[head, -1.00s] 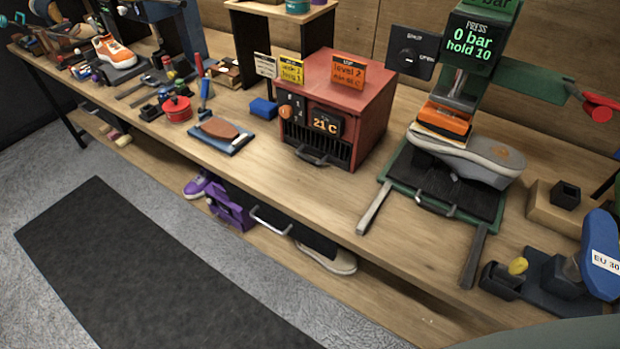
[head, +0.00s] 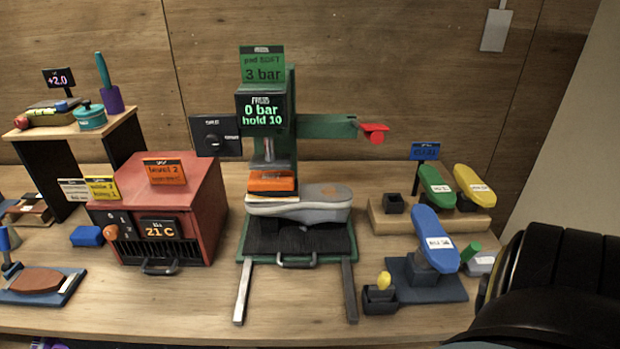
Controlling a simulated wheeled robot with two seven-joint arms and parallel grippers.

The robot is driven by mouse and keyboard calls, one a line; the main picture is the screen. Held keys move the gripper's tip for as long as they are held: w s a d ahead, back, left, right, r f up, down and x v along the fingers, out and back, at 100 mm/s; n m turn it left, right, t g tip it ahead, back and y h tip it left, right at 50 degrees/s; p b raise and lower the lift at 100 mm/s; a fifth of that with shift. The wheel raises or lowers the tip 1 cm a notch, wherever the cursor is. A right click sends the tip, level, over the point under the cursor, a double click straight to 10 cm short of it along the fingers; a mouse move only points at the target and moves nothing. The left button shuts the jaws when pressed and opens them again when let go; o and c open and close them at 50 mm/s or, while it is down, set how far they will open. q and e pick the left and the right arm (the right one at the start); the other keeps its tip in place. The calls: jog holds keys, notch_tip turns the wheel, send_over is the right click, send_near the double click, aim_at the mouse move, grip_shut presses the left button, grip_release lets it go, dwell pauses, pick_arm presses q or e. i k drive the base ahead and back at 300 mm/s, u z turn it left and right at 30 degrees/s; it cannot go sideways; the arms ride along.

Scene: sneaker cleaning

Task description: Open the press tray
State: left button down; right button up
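The press (head: 292,140) stands near the middle of the bench, green, with a display reading "0 bar hold 10". Its tray (head: 298,262) is a dark pad with a green edge and a grey handle (head: 296,262) at the front. Two grey rails (head: 243,293) reach forward from under it toward the bench front. A grey and white shoe (head: 310,205) lies on the tray, its left part under the orange press pad (head: 271,182). A dark rounded part of my own body fills the lower right. Neither gripper can be made out.
A red oven box (head: 200,200) reading 21 C stands left of the press. A blue shoe form (head: 435,238) on a dark base and a small black holder (head: 379,298) stand to the right. The bench top (head: 300,325) before the rails is clear. A red-tipped lever (head: 373,130) sticks out right.

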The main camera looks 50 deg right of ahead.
aim_at(314, 223)
jog(key=z, duration=1.45)
